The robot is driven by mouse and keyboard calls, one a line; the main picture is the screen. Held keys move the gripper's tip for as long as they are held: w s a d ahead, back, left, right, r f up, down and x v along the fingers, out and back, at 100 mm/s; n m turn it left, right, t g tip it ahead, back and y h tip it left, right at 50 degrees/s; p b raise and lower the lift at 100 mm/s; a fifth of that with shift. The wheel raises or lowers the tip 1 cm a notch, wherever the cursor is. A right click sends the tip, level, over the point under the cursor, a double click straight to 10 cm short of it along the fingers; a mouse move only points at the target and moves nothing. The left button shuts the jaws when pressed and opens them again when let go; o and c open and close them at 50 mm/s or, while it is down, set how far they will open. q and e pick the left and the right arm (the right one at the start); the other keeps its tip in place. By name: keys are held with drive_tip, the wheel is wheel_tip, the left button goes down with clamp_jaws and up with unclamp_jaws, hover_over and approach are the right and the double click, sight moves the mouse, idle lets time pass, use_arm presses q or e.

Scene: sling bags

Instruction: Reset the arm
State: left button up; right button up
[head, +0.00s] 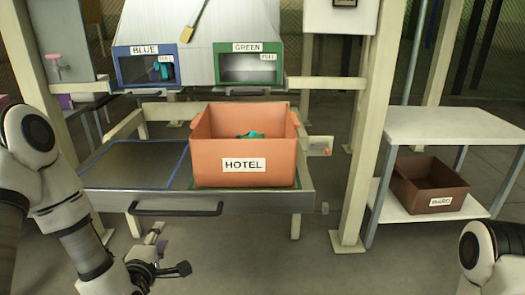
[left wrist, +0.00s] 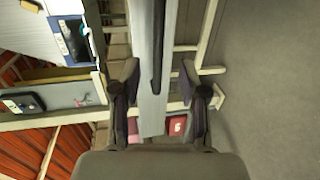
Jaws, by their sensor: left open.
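My left arm (head: 75,225) comes in from the left and bends down in front of the table. My left gripper (head: 170,250) is open and empty, low and in front of the table's front handle. In the left wrist view its two fingers (left wrist: 159,80) are spread apart with nothing between them touching; a pale table edge shows behind them. Part of my right arm (head: 485,250) shows at the lower right corner. My right gripper is out of view.
An orange HOTEL bin (head: 210,150) with a teal item inside stands on the table. A dark blue-edged mat (head: 135,165) lies left of it. BLUE (head: 120,68) and GREEN (head: 220,70) chutes are behind. A white shelf (head: 440,127) with a brown bin (head: 425,196) stands right.

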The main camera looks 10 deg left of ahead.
use_arm(q)
drive_tip(key=s+d+f+m+g+h, duration=0.1)
drive_tip(key=s+d+f+m+g, duration=0.15)
drive_tip(key=f, duration=0.35)
drive_tip(key=s+d+f+m+g+h, duration=0.1)
drive_tip(key=s+d+f, duration=0.15)
drive_tip(key=f, duration=0.35)
drive_tip(key=s+d+f+m+g+h, duration=0.1)
drive_tip(key=s+d+f+m+g, duration=0.2)
drive_tip(key=s+f+m+g, duration=0.45)
drive_tip(key=s+d+f+m+g+h, duration=0.1)
drive_tip(key=s+d+f+m+g, duration=0.25)
drive_tip(key=s+f+m, duration=0.7)
drive_tip(key=s+r+n+p, duration=0.1)
drive_tip(key=s+r+p, duration=0.2)
drive_tip(key=r+p, duration=3)
wheel_tip(320, 180, up, 2)
drive_tip(key=shift+r+g, duration=0.1)
drive_tip(key=shift+g, duration=0.35)
